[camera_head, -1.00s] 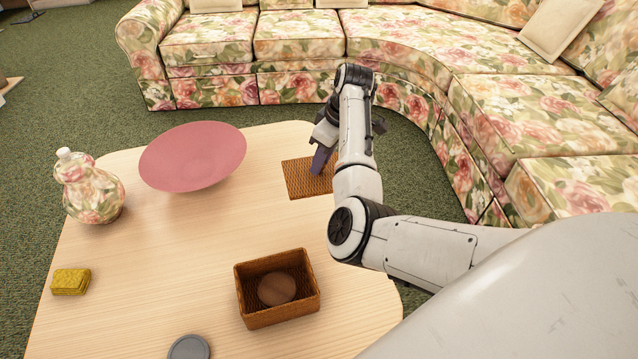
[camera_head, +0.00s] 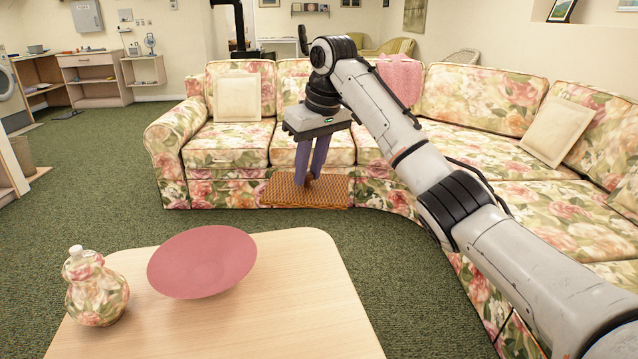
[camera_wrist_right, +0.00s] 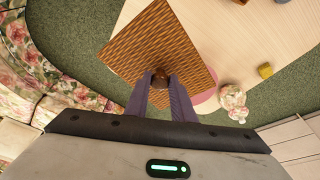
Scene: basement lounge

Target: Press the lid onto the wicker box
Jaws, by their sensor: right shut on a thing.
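The wicker lid (camera_head: 285,190) is a flat brown woven panel with a small dark knob (camera_head: 309,182) on top. My right gripper (camera_head: 309,180) is shut on the lid's knob and holds the lid up in the air, roughly level, beyond the table's far edge. In the right wrist view the lid (camera_wrist_right: 160,40) hangs between the purple fingers (camera_wrist_right: 160,85), which close around the knob (camera_wrist_right: 160,76). The wicker box is out of the head view now and I cannot make it out in the wrist view. My left gripper is not in view.
A yellow stack (camera_wrist_right: 265,71) lies on the table in the wrist view. A floral sofa (camera_head: 490,160) curves behind and right. The table's right part is clear.

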